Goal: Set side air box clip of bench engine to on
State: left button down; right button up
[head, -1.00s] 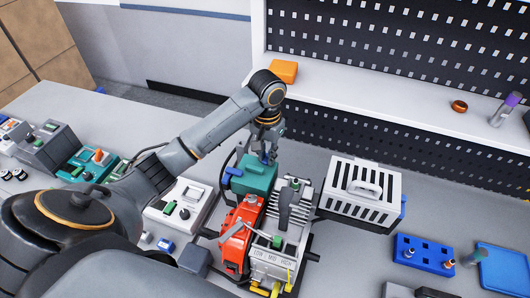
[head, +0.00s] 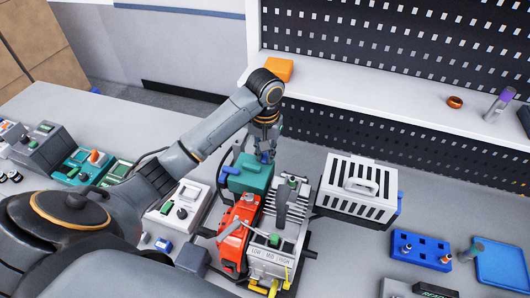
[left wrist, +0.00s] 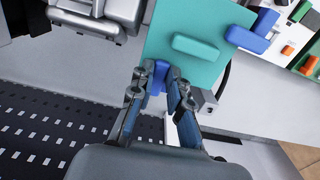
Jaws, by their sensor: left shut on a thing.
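The bench engine (head: 272,265) stands on the table with a red part on its left and a teal air box (head: 250,180) at its back. My left gripper (head: 265,156) is at the far edge of the air box, pointing down. In the left wrist view its two fingers (left wrist: 158,82) are closed around a small blue clip (left wrist: 157,77) at the edge of the teal air box (left wrist: 185,22). Another blue clip (left wrist: 252,32) sits on a neighbouring side of the box, apart from the fingers; it also shows in the head view (head: 227,171). My right gripper is not in view.
A white slotted box (head: 357,188) stands right of the engine. A blue rack (head: 420,252) and a blue tray (head: 503,262) lie farther right. A shelf with an orange block (head: 279,69) runs behind. Control units (head: 178,208) stand on the left.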

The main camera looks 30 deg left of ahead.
aim_at(265, 158)
pick_arm(q)
jog(key=c, duration=1.3)
grip_release()
jog(key=shift+r, duration=6.05)
